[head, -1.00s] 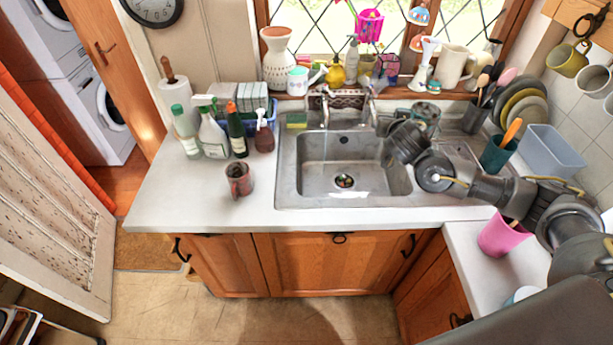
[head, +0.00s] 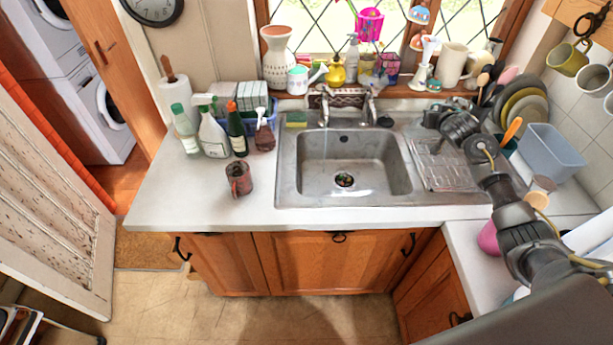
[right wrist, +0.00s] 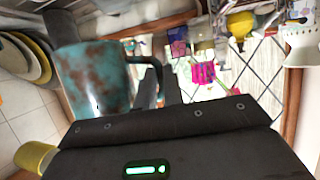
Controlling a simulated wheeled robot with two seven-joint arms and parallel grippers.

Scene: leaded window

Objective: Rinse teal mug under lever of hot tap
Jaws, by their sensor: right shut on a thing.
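The teal mug (right wrist: 92,78), mottled with brown patches, is in the right wrist view. My right gripper (right wrist: 160,85) is shut on its dark handle, with the mug's body beside the fingers. In the head view my right gripper (head: 438,116) is above the back of the drainer, right of the sink; the mug cannot be made out there. Two taps stand behind the sink, a left tap (head: 324,106) and a right tap (head: 371,106); I cannot tell which is hot. No running water shows. My left gripper is not in view.
The sink basin (head: 345,165) is clear. A wire rack (head: 445,170) lies on the drainer. Plates (head: 525,105) and a blue tub (head: 550,155) stand at right. Ornaments crowd the sill.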

